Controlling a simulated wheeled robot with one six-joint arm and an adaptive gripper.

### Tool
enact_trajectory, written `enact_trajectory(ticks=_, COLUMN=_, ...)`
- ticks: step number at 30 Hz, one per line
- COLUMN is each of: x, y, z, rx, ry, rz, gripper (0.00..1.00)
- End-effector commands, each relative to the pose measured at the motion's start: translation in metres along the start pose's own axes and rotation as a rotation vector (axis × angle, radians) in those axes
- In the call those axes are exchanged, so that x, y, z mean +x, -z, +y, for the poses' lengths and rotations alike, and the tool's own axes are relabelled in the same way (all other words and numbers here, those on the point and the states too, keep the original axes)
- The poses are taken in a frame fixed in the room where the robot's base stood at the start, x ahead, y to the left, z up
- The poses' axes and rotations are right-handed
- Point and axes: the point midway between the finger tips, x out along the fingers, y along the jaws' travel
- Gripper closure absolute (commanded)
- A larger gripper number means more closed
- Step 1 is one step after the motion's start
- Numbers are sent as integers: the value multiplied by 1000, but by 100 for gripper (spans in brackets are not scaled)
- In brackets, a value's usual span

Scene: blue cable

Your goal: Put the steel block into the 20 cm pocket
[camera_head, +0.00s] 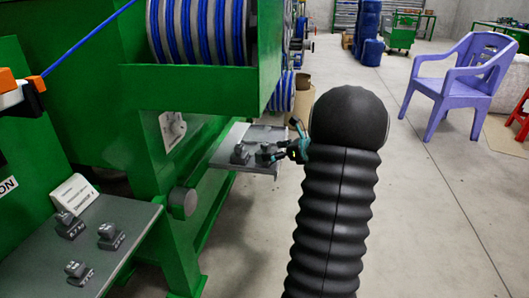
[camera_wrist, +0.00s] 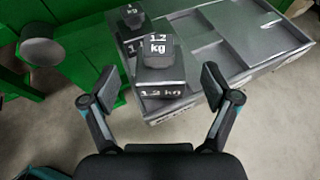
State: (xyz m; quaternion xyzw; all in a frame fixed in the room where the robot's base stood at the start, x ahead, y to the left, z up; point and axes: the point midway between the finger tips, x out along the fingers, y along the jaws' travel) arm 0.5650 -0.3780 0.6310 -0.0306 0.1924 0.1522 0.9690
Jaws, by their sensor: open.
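A grey block (camera_wrist: 161,70) marked "1.2 kg" stands at the near left end of a grey metal tray (camera_wrist: 240,75) with recessed pockets. In the wrist view my gripper (camera_wrist: 159,80) is open, with one finger on each side of this block and gaps between. In the head view my gripper (camera_head: 284,150) is at the right part of the tray, beside a grey block (camera_head: 266,153). A second grey block (camera_wrist: 131,15) stands behind the first; it shows left of it in the head view (camera_head: 240,155). I cannot read which pocket is 20 cm.
A green machine with a blue cable reel (camera_head: 200,30) rises behind the tray. A grey shelf (camera_head: 110,240) at lower left holds three grey blocks (camera_head: 108,237) and a white sign (camera_head: 74,195). A purple chair (camera_head: 455,80) stands at right on open floor.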

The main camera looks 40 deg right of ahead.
Motion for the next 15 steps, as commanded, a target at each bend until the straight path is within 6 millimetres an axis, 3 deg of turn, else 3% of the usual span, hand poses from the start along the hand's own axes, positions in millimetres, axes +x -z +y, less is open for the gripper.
enact_trajectory(ticks=6, x=-42, y=-1, z=0, rx=0, ry=3, rz=-1, gripper=13)
enact_trajectory(ticks=15, x=-67, y=0, z=0, rx=1, ry=0, rz=0, gripper=13)
